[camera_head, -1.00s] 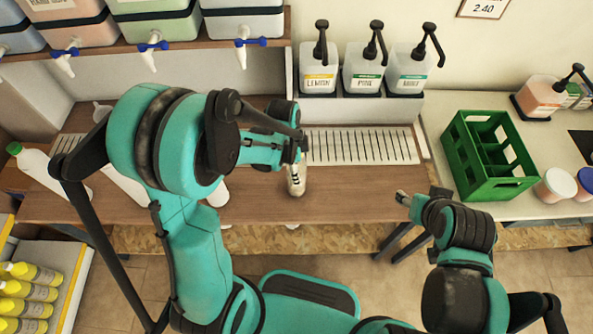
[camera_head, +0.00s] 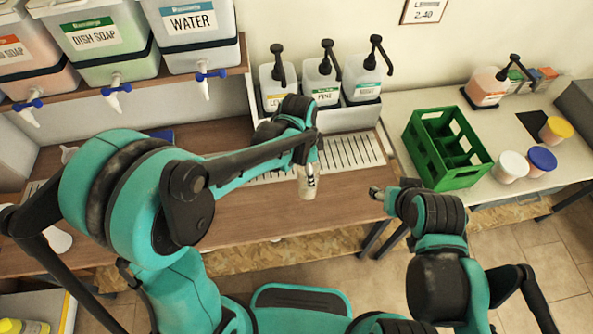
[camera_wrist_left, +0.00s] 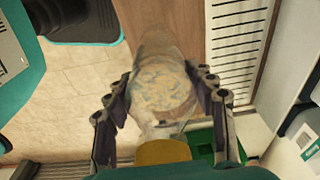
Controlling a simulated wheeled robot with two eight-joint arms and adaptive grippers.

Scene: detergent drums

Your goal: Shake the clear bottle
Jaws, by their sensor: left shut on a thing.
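My left gripper (camera_head: 307,160) is shut on the clear bottle (camera_head: 307,184), which it holds in front of the slotted drip grate. In the left wrist view the two fingers (camera_wrist_left: 165,105) clasp the bottle (camera_wrist_left: 165,85) from both sides. Its body looks see-through with a cloudy, brownish tint, and a yellow cap (camera_wrist_left: 162,152) is at the near end. From the head the bottle looks near upright; its gap to the counter is hard to judge. My right gripper (camera_head: 377,193) is by the counter's right end, apart from the bottle; its fingers are too small to read.
Drums with taps (camera_head: 205,85) stand on the upper left shelf. Pump bottles (camera_head: 322,85) stand behind the drip grate (camera_head: 345,155). A green crate (camera_head: 450,180) and lidded tubs (camera_head: 508,166) are on the right counter. Bare wooden counter (camera_head: 245,220) lies before the grate.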

